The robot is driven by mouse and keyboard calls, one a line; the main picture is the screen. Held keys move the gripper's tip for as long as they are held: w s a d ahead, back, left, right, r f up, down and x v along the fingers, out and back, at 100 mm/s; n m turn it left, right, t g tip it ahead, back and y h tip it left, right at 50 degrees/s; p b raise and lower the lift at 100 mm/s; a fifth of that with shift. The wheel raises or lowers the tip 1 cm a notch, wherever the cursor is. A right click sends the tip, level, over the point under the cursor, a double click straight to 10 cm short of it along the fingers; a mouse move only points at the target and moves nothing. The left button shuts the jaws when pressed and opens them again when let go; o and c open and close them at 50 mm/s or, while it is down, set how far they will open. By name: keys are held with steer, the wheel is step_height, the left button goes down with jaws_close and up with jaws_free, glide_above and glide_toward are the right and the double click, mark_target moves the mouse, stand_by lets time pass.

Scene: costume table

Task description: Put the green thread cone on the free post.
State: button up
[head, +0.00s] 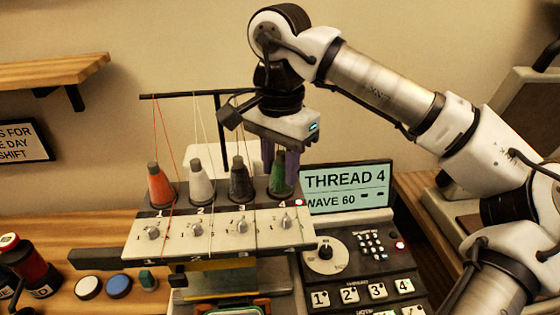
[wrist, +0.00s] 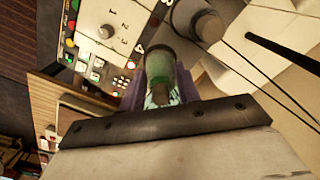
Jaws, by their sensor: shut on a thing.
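The green thread cone (head: 281,182) stands upright at position 4, at the right end of the cone row on the machine's rack. My gripper (head: 284,163) comes down over it from above, its purple fingers shut on the cone. In the wrist view the green cone (wrist: 165,72) shows between the purple fingers (wrist: 162,90). Its base looks level with the bases of the other cones. The post at 4 is hidden, so I cannot tell how fully the cone sits on it.
An orange cone (head: 160,187), a white cone (head: 201,184) and a black cone (head: 240,181) stand to the left, the black one close by. A thread bar (head: 190,95) with hanging threads rises behind. A display (head: 346,187) reading THREAD 4 is at the right.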

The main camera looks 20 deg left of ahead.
mark_target(280, 153)
steer(key=shift+f, duration=0.2)
steer(key=o, duration=1)
steer(key=shift+c, duration=0.2)
steer(key=shift+r, duration=0.15)
step_height(280, 153, up, 12)
steer(key=shift+r, duration=0.15)
